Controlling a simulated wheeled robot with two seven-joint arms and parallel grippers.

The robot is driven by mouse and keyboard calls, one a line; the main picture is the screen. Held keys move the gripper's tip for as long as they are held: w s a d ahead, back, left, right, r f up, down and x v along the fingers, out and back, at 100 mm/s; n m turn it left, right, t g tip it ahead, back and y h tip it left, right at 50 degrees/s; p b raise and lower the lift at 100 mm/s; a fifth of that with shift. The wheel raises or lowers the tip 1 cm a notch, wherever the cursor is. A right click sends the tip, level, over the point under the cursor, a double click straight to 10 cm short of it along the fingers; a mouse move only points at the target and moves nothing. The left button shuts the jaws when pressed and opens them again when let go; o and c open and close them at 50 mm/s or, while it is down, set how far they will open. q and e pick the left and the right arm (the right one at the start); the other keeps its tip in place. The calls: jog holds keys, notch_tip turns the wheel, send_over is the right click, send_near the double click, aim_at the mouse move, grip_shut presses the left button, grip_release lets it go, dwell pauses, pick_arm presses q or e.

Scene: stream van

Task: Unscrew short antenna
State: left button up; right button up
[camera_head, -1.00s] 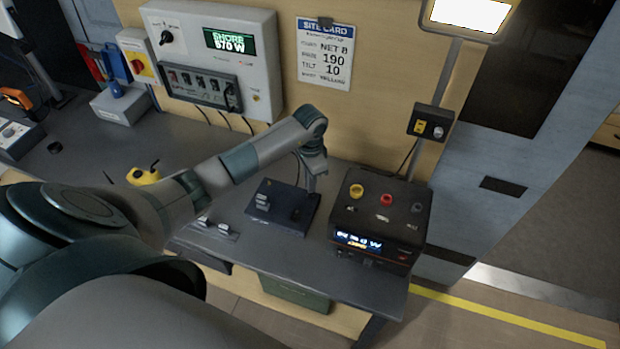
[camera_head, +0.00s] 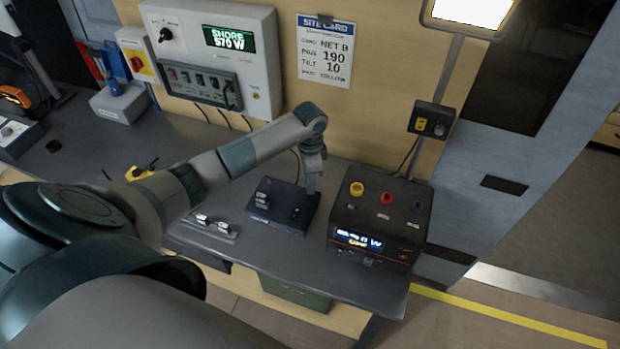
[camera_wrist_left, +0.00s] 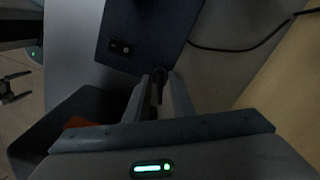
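A dark blue box (camera_head: 268,207) with small controls lies on the bench left of the black radio unit. My left gripper (camera_head: 312,191) points down at its right end; the fingertips are small and dark there. In the left wrist view, the two grey fingers (camera_wrist_left: 159,82) stand on either side of a thin dark upright rod (camera_wrist_left: 157,92), apparently the short antenna, beside the box's edge (camera_wrist_left: 150,22). The fingers look apart, with narrow gaps to the rod; contact is not clear. My right gripper (camera_wrist_left: 14,88) shows at the left edge of the wrist view, spread and empty.
The black radio unit (camera_head: 380,220) with yellow, red and grey connectors stands close right of the box. A small plate with switches (camera_head: 213,227) lies to the left. The wall panel (camera_head: 215,60) is behind. A cable (camera_wrist_left: 240,48) runs near the box.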

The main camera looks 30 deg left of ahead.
pick_arm(q)
jog(key=shift+m, duration=0.4)
jog(key=shift+m, duration=0.3)
jog(key=shift+m+b, duration=0.75)
jog(key=shift+m, duration=0.95)
jog(key=shift+m, duration=0.3)
jog(key=shift+m+b, duration=0.85)
jog(key=shift+m, duration=0.85)
jog(key=shift+m, duration=0.3)
